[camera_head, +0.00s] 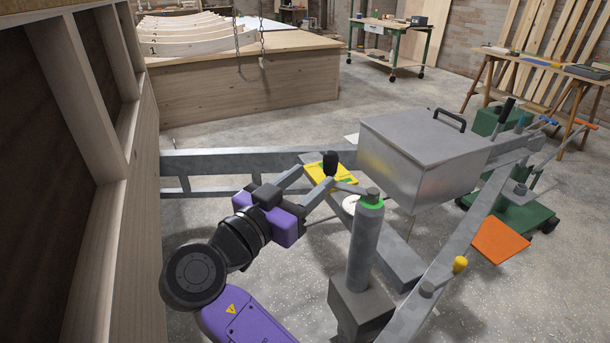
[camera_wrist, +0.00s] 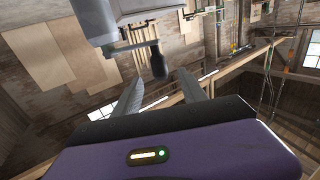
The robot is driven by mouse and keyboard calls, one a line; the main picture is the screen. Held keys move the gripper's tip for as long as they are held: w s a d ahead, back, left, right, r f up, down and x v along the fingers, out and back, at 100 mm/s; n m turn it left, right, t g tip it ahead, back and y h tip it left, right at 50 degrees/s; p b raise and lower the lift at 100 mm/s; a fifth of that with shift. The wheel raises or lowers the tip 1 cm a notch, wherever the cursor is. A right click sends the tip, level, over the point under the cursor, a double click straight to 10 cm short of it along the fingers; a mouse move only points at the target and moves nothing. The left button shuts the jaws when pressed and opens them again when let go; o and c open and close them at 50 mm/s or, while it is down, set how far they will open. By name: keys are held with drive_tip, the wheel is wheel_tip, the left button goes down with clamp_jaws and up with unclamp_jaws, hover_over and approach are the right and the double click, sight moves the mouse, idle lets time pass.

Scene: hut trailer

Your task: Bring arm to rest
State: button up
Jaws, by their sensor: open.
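My gripper (camera_head: 316,178) is purple and black and sits over the trailer frame. Its two grey fingers also show in the wrist view (camera_wrist: 161,76), spread apart with nothing between them. A black knob (camera_head: 330,162) on a metal lever shows just by the fingertips. In the wrist view the knob (camera_wrist: 159,62) appears between the finger ends and seems to lie beyond them; I cannot tell the exact distance. My arm is bent low at the left, beside the wooden wall.
A grey cylinder with a green band (camera_head: 366,240) stands close right of my gripper. A metal box with a handle (camera_head: 420,160) sits on the trailer frame (camera_head: 230,160) behind it. The wooden stud wall (camera_head: 130,180) borders the left. Open floor shows at the back.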

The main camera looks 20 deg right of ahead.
drive_tip(key=w+a+f+n+t+y, duration=0.1)
drive_tip(key=w+a+n+t+y, duration=0.45)
drive_tip(key=a+n+y, duration=0.3)
drive_tip(key=s+a+f+n+t+y, duration=0.1)
drive_tip(key=s+f+n+y, duration=0.6)
drive_tip(key=s+f, duration=0.55)
drive_tip(key=s+d+f+m+g, duration=0.15)
drive_tip(key=s+d, duration=0.35)
drive_tip(key=s, duration=0.7)
drive_tip(key=s+d+f+m+h, duration=0.15)
drive_tip(key=s+d, duration=0.35)
drive_tip(key=s, duration=0.6)
drive_tip(key=s+d+f+m+g, duration=0.15)
drive_tip(key=s+d, duration=0.35)
drive_tip(key=s, duration=0.7)
wheel_tip(320, 180, up, 12)
drive_tip(key=p, duration=1.2)
drive_tip(key=shift+d+f+m, duration=0.15)
drive_tip(key=shift+f+m, duration=0.1)
drive_tip(key=shift+m, duration=0.05)
